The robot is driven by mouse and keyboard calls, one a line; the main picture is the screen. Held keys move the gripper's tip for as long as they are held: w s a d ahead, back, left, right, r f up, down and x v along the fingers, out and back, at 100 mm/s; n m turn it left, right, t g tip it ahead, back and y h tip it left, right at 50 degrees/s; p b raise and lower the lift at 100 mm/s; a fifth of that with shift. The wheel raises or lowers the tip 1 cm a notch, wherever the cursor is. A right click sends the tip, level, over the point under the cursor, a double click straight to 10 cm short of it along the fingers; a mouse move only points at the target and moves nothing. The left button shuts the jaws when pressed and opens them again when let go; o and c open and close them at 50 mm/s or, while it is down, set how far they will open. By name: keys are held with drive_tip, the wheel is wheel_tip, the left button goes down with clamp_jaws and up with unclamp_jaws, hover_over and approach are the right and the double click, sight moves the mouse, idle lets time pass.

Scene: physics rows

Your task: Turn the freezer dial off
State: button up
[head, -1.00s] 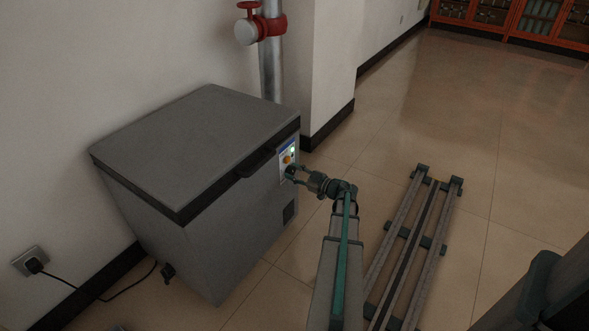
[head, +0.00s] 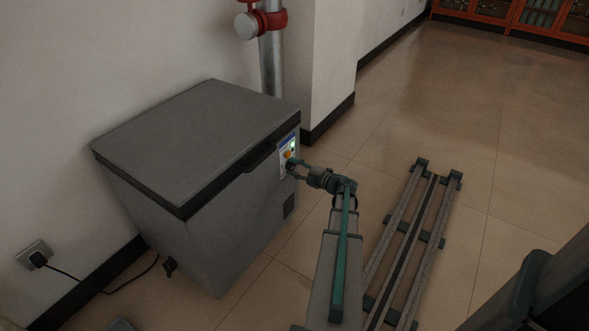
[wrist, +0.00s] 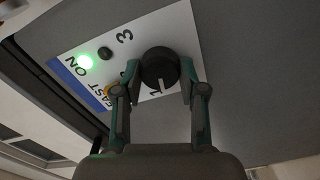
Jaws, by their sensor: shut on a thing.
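The grey chest freezer (head: 230,225) stands against the wall in the head view. Its control panel (head: 292,148) is at the upper right of its front. In the wrist view the panel (wrist: 185,30) carries a lit green light (wrist: 86,62) beside "ON", a small dark button and the numbers 3 and 1. The round black dial (wrist: 160,64) has a white mark that points down in the picture, close to the 1. My gripper (wrist: 160,76) is shut on the dial, one finger on each side. In the head view my gripper (head: 294,169) reaches the panel from the right.
The freezer lid (head: 195,140) is closed, and its dark handle (head: 257,160) juts out left of the panel. A pipe with a red valve (head: 270,22) stands behind. Floor rails (head: 415,240) lie at the right. The tiled floor beyond is clear.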

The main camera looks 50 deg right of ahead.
drive_tip(key=n+b, duration=0.1)
drive_tip(key=n, duration=0.1)
drive_tip(key=n+b, duration=0.1)
drive_tip(key=n, duration=0.1)
drive_tip(key=shift+f+n, duration=0.2)
drive_tip(key=shift+n, duration=0.1)
drive_tip(key=n+b, duration=0.2)
drive_tip(key=n, duration=0.2)
drive_tip(key=shift+r+n, duration=0.1)
drive_tip(key=shift+n, duration=0.2)
drive_tip(key=o, duration=1.1)
drive_tip(key=shift+o, duration=0.2)
drive_tip(key=shift+s, duration=0.1)
drive_tip(key=s+d, duration=0.2)
drive_tip(key=s, duration=0.9)
drive_tip(key=shift+s, duration=0.35)
drive_tip(key=shift+d, duration=0.2)
